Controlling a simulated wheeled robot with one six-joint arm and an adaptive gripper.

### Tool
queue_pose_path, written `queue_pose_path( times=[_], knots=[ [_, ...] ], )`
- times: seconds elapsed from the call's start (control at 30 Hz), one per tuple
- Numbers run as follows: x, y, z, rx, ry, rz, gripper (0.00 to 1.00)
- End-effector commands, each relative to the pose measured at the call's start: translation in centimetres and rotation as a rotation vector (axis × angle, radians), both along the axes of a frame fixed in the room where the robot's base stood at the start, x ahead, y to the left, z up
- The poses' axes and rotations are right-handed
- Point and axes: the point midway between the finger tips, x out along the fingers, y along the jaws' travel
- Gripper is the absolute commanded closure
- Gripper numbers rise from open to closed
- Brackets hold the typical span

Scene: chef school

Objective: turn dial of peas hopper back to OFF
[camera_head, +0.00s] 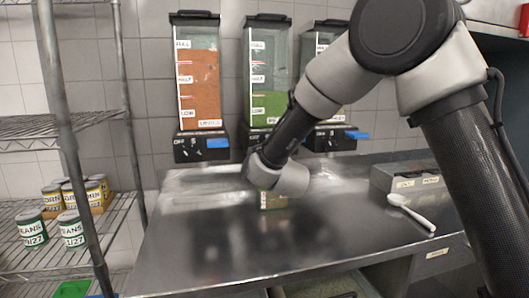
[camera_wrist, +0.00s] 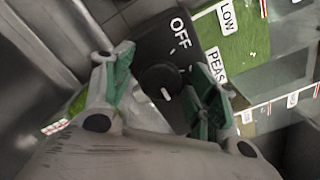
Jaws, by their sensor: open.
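The peas hopper (camera_head: 267,72) is the middle wall dispenser, with green contents behind a clear front. My arm covers most of its base in the head view. In the wrist view its dark base (camera_wrist: 150,35) carries a round black dial (camera_wrist: 158,77), a white OFF label (camera_wrist: 179,33) and a PEAS label (camera_wrist: 216,66). The dial's white mark is on the side away from OFF. My gripper (camera_wrist: 164,68) is open, with one green-padded finger on each side of the dial. I cannot tell whether either finger touches it. The fingers are hidden in the head view.
A hopper with orange contents (camera_head: 200,85) hangs to the left; another (camera_head: 325,45) is partly hidden at right. The steel counter (camera_head: 200,235) below is mostly clear. A white spoon (camera_head: 411,212) lies at right. Wire shelves (camera_head: 30,205) with several cans stand at left.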

Motion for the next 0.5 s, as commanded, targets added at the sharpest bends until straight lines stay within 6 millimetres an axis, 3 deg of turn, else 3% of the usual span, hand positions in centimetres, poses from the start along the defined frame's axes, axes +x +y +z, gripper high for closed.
queue_pose_path(
  times=[0.07, 0.3, 0.5],
  knots=[
    [-0.01, 0.0, 0.0, 0.0, 0.0, 0.0, 0.44],
    [-0.03, -0.01, 0.0, 0.0, 0.0, 0.0, 0.88],
    [-0.03, -0.01, -0.01, -0.006, -0.002, 0.0, 0.88]
  ],
)
